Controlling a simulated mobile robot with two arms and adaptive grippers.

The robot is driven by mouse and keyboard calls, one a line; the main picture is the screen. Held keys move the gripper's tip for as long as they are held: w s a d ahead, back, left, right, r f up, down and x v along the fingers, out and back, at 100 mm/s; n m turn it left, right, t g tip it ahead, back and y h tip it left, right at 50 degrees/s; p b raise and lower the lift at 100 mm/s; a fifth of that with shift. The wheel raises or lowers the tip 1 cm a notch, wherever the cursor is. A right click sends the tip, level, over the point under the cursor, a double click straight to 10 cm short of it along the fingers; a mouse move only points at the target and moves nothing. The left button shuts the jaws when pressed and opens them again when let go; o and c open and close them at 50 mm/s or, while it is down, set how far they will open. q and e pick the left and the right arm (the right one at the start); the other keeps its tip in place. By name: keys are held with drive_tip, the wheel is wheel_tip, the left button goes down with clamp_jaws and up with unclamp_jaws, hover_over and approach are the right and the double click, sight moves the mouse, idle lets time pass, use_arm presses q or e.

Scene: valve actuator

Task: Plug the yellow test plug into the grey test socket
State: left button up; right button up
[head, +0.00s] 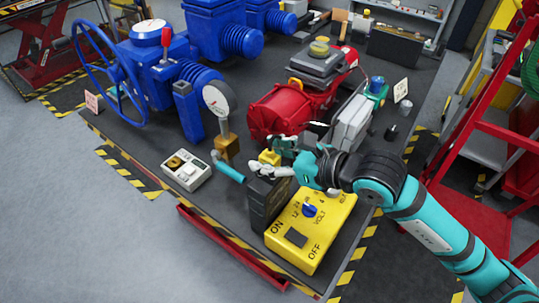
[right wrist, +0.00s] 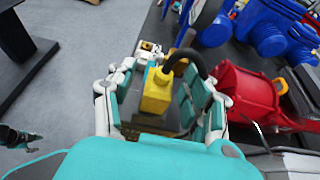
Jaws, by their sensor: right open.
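The yellow test plug (head: 269,157) is a small yellow block near the bench's front. In the right wrist view, the plug (right wrist: 157,92) has a black cable arching from its top. My right gripper (head: 274,158) is open around the plug; its fingers stand on both sides in the wrist view, and I cannot tell whether they touch it. A light grey box (head: 188,172) with a round brown-yellow fitting lies to the left; whether this is the test socket is unclear.
A yellow ON/OFF box (head: 318,235) and a dark block (head: 264,204) stand below the right gripper. A gauge (head: 219,98), a red pump body (head: 285,112) and a blue valve actuator (head: 150,65) stand behind. A teal bar (head: 229,172) lies between the grey box and dark block.

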drive_tip(key=shift+w+a+f, duration=0.1)
drive_tip(key=shift+a, duration=0.05)
clamp_jaws()
idle(0.4)
